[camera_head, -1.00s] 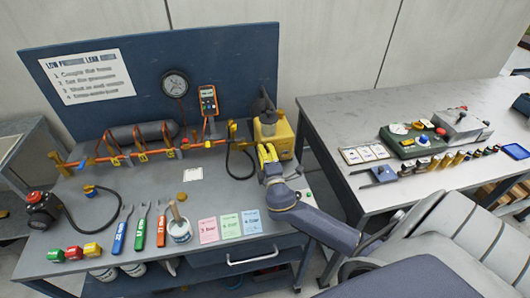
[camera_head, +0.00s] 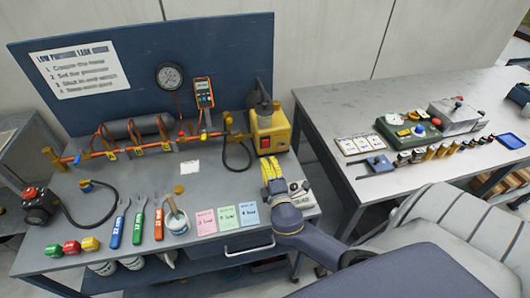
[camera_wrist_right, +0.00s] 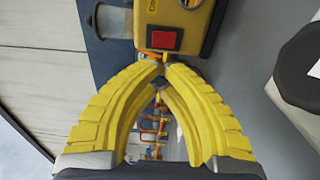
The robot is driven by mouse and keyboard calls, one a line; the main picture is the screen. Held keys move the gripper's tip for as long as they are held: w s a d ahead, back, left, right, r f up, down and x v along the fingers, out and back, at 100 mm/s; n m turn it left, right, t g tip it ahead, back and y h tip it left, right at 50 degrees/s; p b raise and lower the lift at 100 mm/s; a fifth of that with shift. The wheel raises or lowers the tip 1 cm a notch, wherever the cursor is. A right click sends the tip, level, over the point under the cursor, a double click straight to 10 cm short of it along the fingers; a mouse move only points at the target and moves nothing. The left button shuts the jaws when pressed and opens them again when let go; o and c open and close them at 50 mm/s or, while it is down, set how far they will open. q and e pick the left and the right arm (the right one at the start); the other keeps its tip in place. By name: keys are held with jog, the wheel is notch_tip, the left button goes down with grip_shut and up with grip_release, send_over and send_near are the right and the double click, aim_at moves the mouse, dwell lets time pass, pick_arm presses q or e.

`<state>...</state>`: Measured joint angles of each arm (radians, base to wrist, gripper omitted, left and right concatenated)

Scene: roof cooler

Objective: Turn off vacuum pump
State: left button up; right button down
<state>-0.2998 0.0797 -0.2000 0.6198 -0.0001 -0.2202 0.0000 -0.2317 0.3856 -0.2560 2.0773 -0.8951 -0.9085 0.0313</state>
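The vacuum pump (camera_head: 280,136) is a yellow box with a dark motor on top, at the back right of the near bench. A red square switch (camera_head: 265,143) is on its front face. Whether it is on or off I cannot tell. My right gripper (camera_head: 269,163) is in front of the pump, apart from it, with its yellow fingers pointing at it. In the right wrist view the fingertips (camera_wrist_right: 164,68) meet with nothing between them, just below the red switch (camera_wrist_right: 165,39) on the yellow pump (camera_wrist_right: 205,30). My left gripper is not in view.
An orange pipe manifold (camera_head: 140,148) with a gauge (camera_head: 169,77) runs left of the pump. A black hose (camera_head: 237,167) hangs between them. Wrenches, a brush pot (camera_head: 177,222) and coloured cards (camera_head: 227,218) lie along the front. A second bench (camera_head: 330,109) stands right.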

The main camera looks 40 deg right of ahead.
jog(key=shift+f+v, duration=0.15)
jog(key=shift+v, duration=0.95)
jog(key=shift+f+v, duration=0.1)
jog(key=shift+v, duration=1)
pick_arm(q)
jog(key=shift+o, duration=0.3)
